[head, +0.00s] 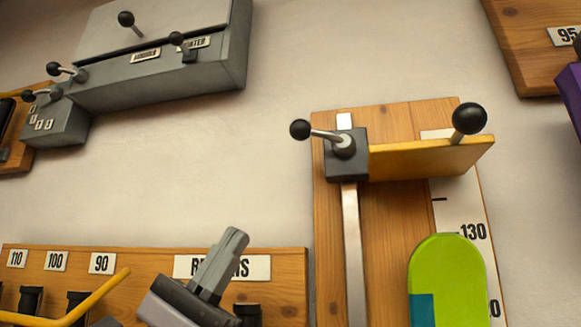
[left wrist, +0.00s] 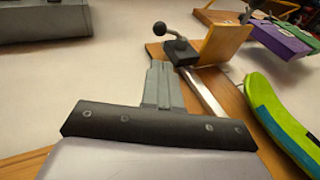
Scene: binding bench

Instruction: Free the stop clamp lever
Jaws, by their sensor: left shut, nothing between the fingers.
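The stop clamp lever (head: 318,134) is a short metal rod with a black ball, set on a dark block (head: 346,158) on a steel rail (head: 354,255). It points left in the head view. A yellow stop plate (head: 425,161) with a larger black knob (head: 469,119) reaches right from the block. In the left wrist view the lever (left wrist: 168,35) is beyond the fingertips. My left gripper (head: 234,240) is shut and empty, below and left of the lever, apart from it. My right gripper is not in view.
A green rounded piece (head: 447,270) lies on the board beside a number scale (head: 468,215). A grey box with levers (head: 160,70) is at upper left. A labelled wooden rack (head: 140,262) with a yellow bar (head: 85,305) is at lower left. The pale surface between is clear.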

